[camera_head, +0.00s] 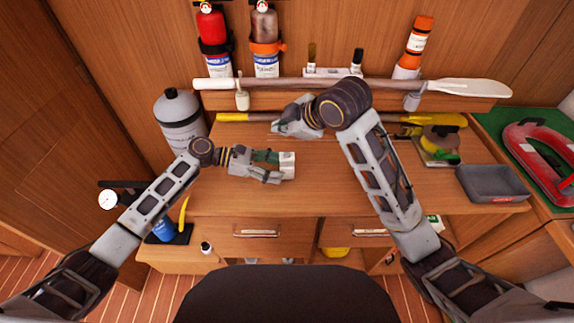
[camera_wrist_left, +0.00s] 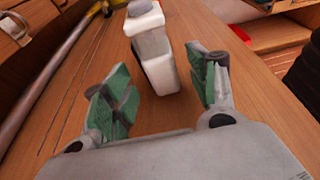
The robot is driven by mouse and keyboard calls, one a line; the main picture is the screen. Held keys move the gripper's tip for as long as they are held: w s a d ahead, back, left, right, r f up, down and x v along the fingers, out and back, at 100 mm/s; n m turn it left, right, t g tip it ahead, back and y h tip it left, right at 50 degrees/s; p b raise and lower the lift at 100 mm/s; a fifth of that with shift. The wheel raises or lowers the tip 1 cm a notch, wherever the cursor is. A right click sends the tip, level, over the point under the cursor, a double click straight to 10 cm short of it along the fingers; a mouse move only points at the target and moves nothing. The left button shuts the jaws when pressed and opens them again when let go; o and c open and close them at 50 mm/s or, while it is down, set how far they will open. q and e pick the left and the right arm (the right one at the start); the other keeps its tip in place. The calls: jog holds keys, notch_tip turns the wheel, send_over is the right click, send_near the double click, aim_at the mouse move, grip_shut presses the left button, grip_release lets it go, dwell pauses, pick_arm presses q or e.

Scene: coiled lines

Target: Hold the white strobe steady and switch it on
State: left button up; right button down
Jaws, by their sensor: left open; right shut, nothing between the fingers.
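The white strobe (camera_head: 288,165) stands on the wooden desk near its middle. In the left wrist view the strobe (camera_wrist_left: 156,55) is a white block with a grey knob on top and a dark strip on its side. My left gripper (camera_head: 272,167) is open, low over the desk. Its green-padded fingers (camera_wrist_left: 160,82) point at the strobe, one on either side of the line to it, with no contact clearly visible. My right gripper (camera_head: 281,128) is shut and empty, behind the strobe near the back of the desk, partly hidden by its own wrist.
A paddle (camera_head: 300,84) lies along the rear shelf, and a yellow-ended pole (camera_head: 440,119) lies below it. A grey cylinder (camera_head: 180,118) stands at the left. A grey tray (camera_head: 490,182) sits at the right.

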pick_arm(q)
jog(key=v, duration=0.9)
jog(key=shift+a, duration=0.1)
dwell(0.5)
